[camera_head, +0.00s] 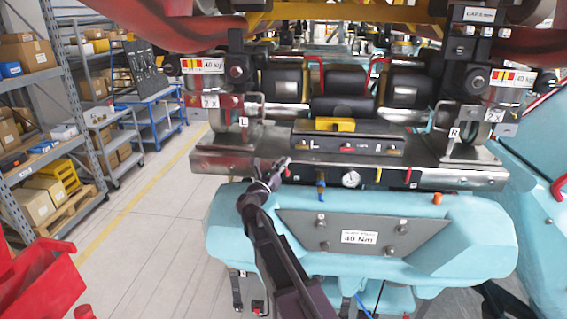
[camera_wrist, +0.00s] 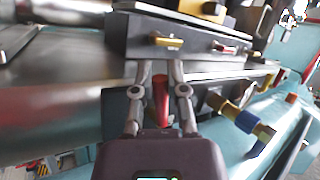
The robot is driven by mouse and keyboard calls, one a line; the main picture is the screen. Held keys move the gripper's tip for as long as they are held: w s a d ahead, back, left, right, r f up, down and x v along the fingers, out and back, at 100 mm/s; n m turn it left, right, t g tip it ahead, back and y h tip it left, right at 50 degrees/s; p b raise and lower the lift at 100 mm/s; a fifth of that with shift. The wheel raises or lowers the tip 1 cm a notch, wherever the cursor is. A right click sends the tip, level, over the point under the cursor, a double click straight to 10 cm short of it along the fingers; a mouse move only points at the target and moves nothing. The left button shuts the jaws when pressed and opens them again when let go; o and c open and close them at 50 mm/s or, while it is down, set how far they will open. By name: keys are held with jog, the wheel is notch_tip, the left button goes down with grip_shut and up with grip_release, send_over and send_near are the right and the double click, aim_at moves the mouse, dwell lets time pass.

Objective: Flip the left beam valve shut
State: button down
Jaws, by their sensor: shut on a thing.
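A red valve lever (camera_wrist: 161,100) stands between the fingers of my gripper (camera_wrist: 160,72) in the wrist view. It hangs roughly upright in the picture, at the left end of the dark valve block under the steel beam. My gripper is shut on this lever. In the head view my gripper (camera_head: 282,164) reaches up to the front edge of the beam (camera_head: 235,168), left of the round gauge (camera_head: 350,179). The lever's pivot and part of its body are hidden by the fingers, so its exact angle is hard to tell.
A blue-and-brass fitting (camera_wrist: 245,122) projects just right of my gripper. The teal body (camera_head: 470,230) lies below. Shelves (camera_head: 60,120) stand left, beyond open floor.

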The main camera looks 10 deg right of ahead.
jog(key=shift+r, duration=0.15)
jog(key=shift+s+d+r+m+g+p, duration=0.15)
jog(key=shift+d+m+g+p, duration=0.1)
jog(key=shift+m+g+p, duration=0.55)
jog(key=shift+d+m+g+p, duration=0.5)
jog(key=shift+m+p, duration=0.2)
jog(key=shift+m, duration=0.4)
jog(key=c, duration=0.7)
grip_release()
jog(key=shift+o, duration=0.2)
jog(key=shift+a+f+b, duration=0.15)
jog(key=shift+f+b, duration=0.1)
jog(key=shift+b, duration=0.05)
